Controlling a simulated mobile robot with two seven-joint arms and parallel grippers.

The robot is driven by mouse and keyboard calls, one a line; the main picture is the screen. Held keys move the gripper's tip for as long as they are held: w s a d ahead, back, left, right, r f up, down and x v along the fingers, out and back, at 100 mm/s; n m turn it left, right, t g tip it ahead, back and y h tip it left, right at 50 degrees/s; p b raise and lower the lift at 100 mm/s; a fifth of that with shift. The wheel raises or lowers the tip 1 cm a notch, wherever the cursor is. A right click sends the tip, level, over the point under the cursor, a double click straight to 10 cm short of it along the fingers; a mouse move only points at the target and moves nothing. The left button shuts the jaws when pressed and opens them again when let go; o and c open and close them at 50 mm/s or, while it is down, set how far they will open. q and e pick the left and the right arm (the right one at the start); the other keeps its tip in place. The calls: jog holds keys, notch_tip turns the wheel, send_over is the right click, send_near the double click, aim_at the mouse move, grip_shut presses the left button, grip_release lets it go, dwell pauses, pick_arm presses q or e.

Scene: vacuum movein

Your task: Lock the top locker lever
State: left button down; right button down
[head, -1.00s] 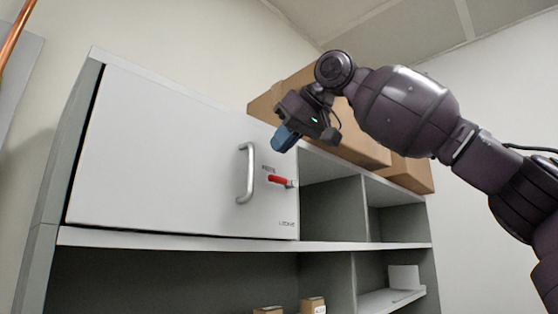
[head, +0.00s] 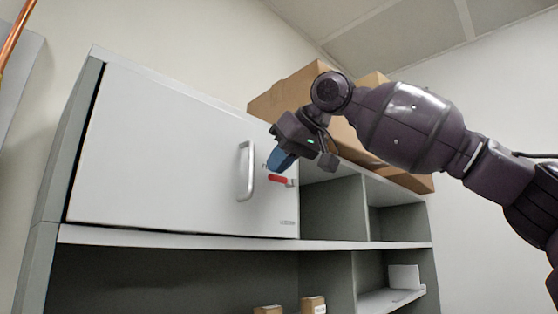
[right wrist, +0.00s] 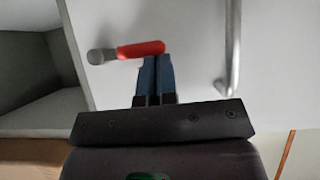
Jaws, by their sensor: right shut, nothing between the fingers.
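The red locker lever (head: 278,180) is on the right part of the white locker door (head: 165,165), with its grey pivot at its right end. It lies nearly level. In the right wrist view the red lever (right wrist: 142,49) points right from its grey pivot. My right gripper (head: 274,168) is shut and empty, with its blue fingertips just above the lever's left part in the head view. In the right wrist view the blue fingers (right wrist: 156,60) end at the lever's red end; whether they touch it I cannot tell. My left gripper is not in view.
A silver door handle (head: 246,172) stands out from the door left of the lever. Cardboard boxes (head: 290,97) sit on top of the cabinet behind my right arm. Open shelf compartments (head: 333,212) are right of the door.

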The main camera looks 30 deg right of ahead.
jog(key=shift+s+a+f+n+t+h, duration=0.15)
jog(key=shift+f+n+t+h, duration=0.15)
jog(key=shift+f+n+h, duration=0.15)
dwell(0.3)
notch_tip(320, 180, down, 2)
jog(key=shift+a+f+n+t+h, duration=0.15)
jog(key=shift+n+t+h, duration=0.15)
jog(key=shift+n+h, duration=0.55)
jog(key=f+n+h, duration=0.1)
jog(key=f+n+t+h, duration=0.1)
jog(key=shift+d+f+n+t, duration=0.3)
jog(key=f+n+t+h, duration=0.1)
jog(key=d+f+n+t+h, duration=0.1)
jog(key=shift+w+d+f+n, duration=0.15)
jog(key=shift+w+d+n, duration=0.15)
jog(key=shift+w+n, duration=0.1)
jog(key=shift+w+d+f+n+t+h, duration=0.2)
jog(key=shift+d+f+n+t+h, duration=0.3)
jog(key=shift+n, duration=0.4)
jog(key=shift+w+d+f+n+t+h+b, duration=0.2)
jog(key=shift+d+n+t+h+b, duration=0.15)
jog(key=shift+d+n+t, duration=0.35)
jog(key=shift+a, duration=0.1)
